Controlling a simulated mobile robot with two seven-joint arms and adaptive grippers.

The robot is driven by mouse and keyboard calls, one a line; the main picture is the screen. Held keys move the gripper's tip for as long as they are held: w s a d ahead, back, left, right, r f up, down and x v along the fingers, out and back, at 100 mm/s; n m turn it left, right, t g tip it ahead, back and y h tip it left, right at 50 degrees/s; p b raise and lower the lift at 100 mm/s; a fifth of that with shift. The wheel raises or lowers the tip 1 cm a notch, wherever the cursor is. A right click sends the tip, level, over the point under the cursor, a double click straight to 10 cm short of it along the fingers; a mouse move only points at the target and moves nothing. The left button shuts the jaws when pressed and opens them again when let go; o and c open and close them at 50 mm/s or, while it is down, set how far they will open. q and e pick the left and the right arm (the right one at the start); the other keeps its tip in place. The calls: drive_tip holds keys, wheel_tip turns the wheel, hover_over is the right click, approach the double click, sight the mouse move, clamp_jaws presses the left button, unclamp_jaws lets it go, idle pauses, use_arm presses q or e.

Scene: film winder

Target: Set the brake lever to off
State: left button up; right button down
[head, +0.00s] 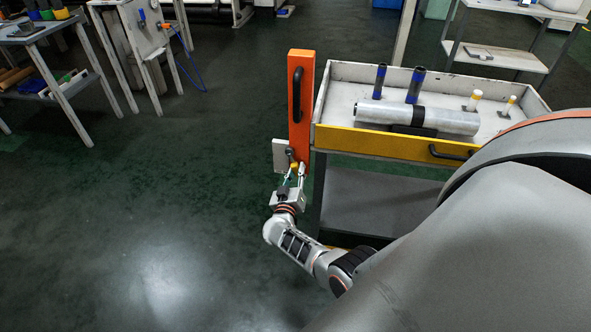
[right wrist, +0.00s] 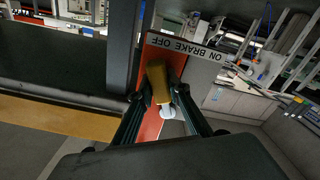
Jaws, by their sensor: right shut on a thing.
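The orange upright panel (head: 300,100) with a black handle stands at the left end of the winder. The brake lever shows as a yellow-brown grip (right wrist: 158,82) in the right wrist view, in front of the orange panel. A label plate reading ON BRAKE OFF (right wrist: 190,47) lies just beyond it, seen upside down. My right gripper (right wrist: 160,100) is shut on the lever, with a finger on each side. In the head view, my right gripper (head: 292,181) is low at the panel's foot, and the lever is small there. My left gripper is not in view.
A yellow-fronted tray (head: 385,143) right of the panel holds a silver roll (head: 385,115), dark posts with blue bands and yellow-topped pegs. A shelf (head: 375,200) is below it. Open floor (head: 150,210) lies to the left, with a bench (head: 30,32) at the back left.

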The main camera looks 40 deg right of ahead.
drive_tip(key=shift+s+n, duration=0.1)
drive_tip(key=shift+n, duration=0.2)
drive_tip(key=c, duration=1.9)
unclamp_jaws()
drive_tip(key=shift+d+r, duration=0.1)
